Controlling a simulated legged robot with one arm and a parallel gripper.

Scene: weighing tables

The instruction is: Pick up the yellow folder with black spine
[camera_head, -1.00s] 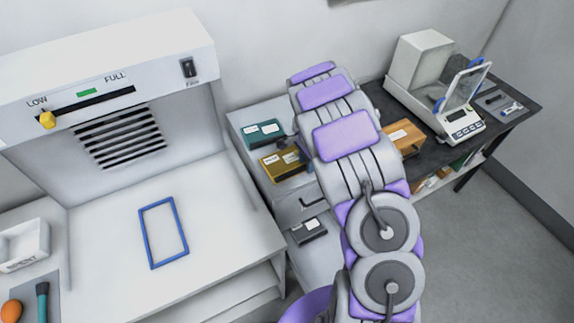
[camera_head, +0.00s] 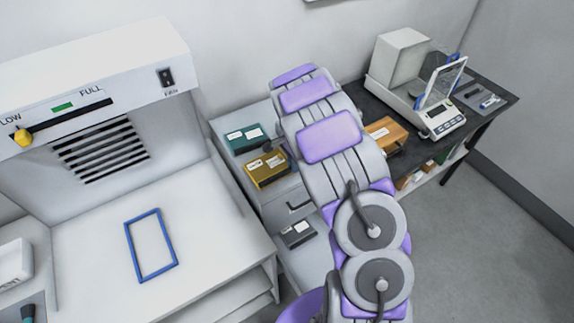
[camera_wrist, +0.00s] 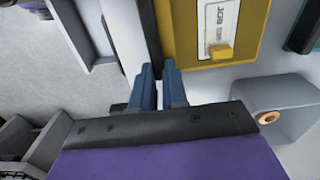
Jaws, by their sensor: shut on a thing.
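The yellow folder (camera_head: 267,172) sits on top of a grey drawer cabinet in the head view, in front of a green folder (camera_head: 244,138). White labels show on it. In the wrist view its yellow cover (camera_wrist: 183,52) fills the top middle, with a labelled white card and a yellow tab, and a dark strip (camera_wrist: 150,30) runs along its left edge. My gripper (camera_wrist: 160,80) has its blue fingers close together at that strip, shut on the folder's edge. In the head view my arm hides most of the gripper.
A dark table at right holds an orange-brown box (camera_head: 384,132) and a white balance (camera_head: 440,118) with a raised glass door. A white hood bench (camera_head: 80,250) with a blue frame (camera_head: 151,245) stands at left. A dark item (camera_head: 298,234) lies lower in the cabinet.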

